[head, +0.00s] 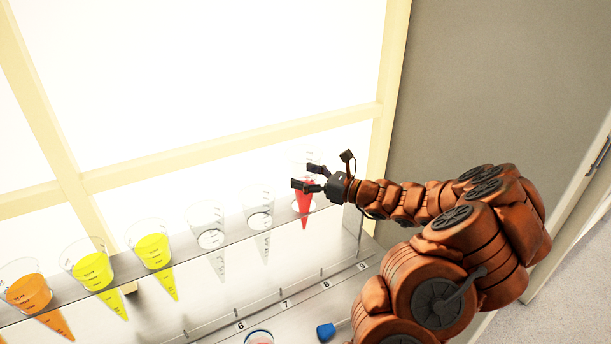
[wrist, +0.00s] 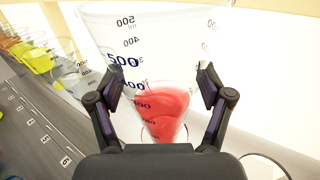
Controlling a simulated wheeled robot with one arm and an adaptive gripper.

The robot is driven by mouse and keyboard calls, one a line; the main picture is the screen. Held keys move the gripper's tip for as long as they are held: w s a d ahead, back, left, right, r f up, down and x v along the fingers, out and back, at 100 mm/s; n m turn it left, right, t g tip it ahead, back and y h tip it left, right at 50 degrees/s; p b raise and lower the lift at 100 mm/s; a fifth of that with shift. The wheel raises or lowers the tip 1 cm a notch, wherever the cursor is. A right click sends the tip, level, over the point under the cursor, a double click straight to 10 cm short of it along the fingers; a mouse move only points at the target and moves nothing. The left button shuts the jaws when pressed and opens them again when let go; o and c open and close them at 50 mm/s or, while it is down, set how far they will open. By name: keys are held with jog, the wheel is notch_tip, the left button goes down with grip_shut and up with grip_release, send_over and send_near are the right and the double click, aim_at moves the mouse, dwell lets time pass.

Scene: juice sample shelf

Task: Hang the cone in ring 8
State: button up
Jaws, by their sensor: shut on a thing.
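A clear graduated cone with red juice (head: 305,203) is at the right end of the raised rack (head: 188,222) in the head view. Its tip points down, below the rack's level. My gripper (head: 306,178) is shut on this cone, with a finger on each side of its upper part. In the wrist view the cone (wrist: 162,108) is between the fingers of my gripper (wrist: 160,86), close to the camera. I cannot tell whether it rests in a ring. The number 8 label (head: 326,285) is on the lower ledge; the ring itself is not clearly visible.
Two clear cones (head: 259,222) (head: 208,235) hang left of the red one. Further left hang yellow cones (head: 153,252) (head: 92,270) and an orange cone (head: 28,293). A blue object (head: 325,331) and a round container (head: 259,338) are below. A bright window is behind.

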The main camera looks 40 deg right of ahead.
aim_at(306, 197)
jog(key=shift+f+b, duration=1.35)
jog(key=shift+f, duration=2.3)
dwell(1.3)
jog(key=o, duration=1.6)
jog(key=v, duration=1.2)
